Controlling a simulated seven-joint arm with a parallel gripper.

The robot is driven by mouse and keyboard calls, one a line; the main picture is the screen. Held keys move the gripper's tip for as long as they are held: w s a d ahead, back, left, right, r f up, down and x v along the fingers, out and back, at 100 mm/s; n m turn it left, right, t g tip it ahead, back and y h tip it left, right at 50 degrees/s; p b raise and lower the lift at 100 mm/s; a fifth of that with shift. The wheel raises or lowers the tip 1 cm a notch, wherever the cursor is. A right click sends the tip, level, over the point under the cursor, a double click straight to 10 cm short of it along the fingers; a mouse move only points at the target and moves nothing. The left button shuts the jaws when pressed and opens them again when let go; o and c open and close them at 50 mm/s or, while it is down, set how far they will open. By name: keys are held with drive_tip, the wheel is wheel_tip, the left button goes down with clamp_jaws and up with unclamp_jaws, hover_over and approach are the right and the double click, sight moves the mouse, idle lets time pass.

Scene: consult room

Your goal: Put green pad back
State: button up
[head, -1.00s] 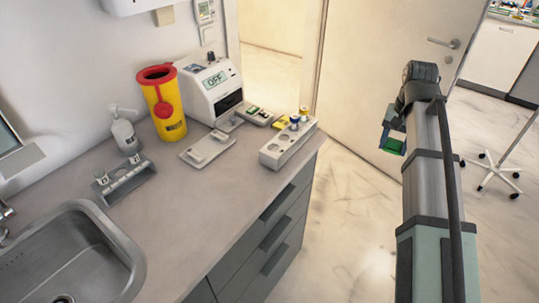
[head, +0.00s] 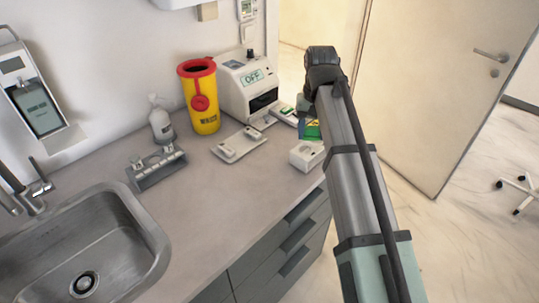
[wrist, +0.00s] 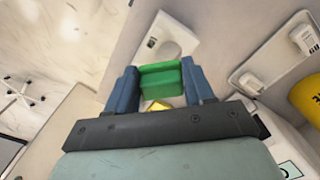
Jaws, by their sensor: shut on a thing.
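The green pad (wrist: 159,75) is held between the blue fingers of my gripper (wrist: 160,84) in the wrist view. In the head view the green pad (head: 312,131) shows just below my gripper, above the right end of the counter. A low tray (head: 272,116) with a small green piece in it lies in front of the white device; my arm hides its right part. A yellow piece (wrist: 158,105) shows just below the pad in the wrist view. The white block (head: 306,154) stands at the counter's edge, partly behind my arm.
The white device (head: 247,85) reads OFF. A yellow bin with red rim (head: 203,100), a flat white holder (head: 238,146), a grey rack (head: 157,167) and a pump bottle (head: 160,122) stand on the counter. The sink (head: 90,245) is front left. Bare counter (head: 225,195) lies in front.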

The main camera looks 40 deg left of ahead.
sight(272, 156)
drive_tip(key=s+a+r+n, duration=0.1)
drive_tip(key=s+a+n, duration=0.5)
drive_tip(key=a+n, duration=0.35)
drive_tip(key=shift+w+a+f, duration=0.1)
drive_tip(key=shift+f, duration=2.35)
drive_tip(key=shift+w+a+f, duration=0.1)
drive_tip(key=shift+f, duration=2.35)
drive_tip(key=shift+f, duration=0.1)
drive_tip(key=o, duration=1)
